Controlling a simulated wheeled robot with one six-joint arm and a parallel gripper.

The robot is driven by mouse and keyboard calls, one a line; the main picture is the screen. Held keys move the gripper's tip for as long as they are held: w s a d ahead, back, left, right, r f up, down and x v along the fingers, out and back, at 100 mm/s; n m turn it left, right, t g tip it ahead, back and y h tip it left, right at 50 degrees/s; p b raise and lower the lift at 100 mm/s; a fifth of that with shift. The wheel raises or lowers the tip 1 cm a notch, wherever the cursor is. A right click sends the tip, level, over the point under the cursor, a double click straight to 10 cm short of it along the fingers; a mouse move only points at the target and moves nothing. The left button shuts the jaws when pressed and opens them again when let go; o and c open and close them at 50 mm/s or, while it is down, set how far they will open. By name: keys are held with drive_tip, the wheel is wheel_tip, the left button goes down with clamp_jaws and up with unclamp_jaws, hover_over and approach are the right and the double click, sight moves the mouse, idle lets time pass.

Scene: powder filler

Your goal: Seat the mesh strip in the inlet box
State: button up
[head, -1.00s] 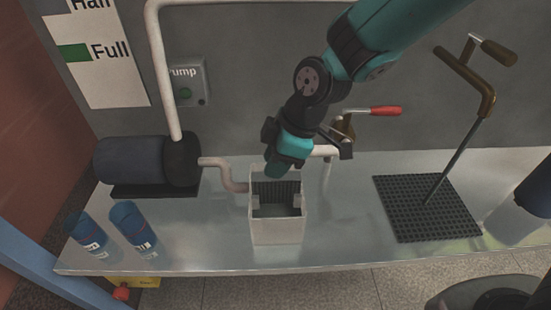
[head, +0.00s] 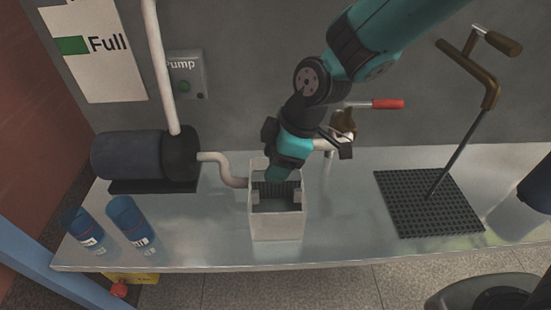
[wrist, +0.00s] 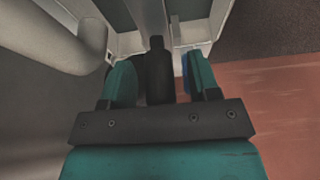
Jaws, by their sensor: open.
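The pale grey inlet box (head: 276,226) stands open-topped on the metal bench. A dark ribbed strip, which looks like the mesh strip (head: 283,187), stands upright across its inside, behind two pale inner guides. My gripper (head: 274,178) points down into the box mouth at the back, just over the strip, and hides part of it. In the wrist view my teal fingers (wrist: 160,80) are apart. A dark upright piece (wrist: 157,72) shows between them, clear of both fingers; I cannot tell if it is part of the strip. How deep the strip sits is unclear.
A bent pipe (head: 225,168) from the dark pump (head: 148,158) meets the box's left side. A red-handled valve (head: 385,104) is close behind my wrist. Two blue canisters (head: 128,220) stand left. A black grid plate (head: 420,206) with a crank handle lies right.

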drive_tip(key=b+v, duration=0.1)
drive_tip(key=v, duration=1.6)
drive_tip(key=shift+r, duration=0.25)
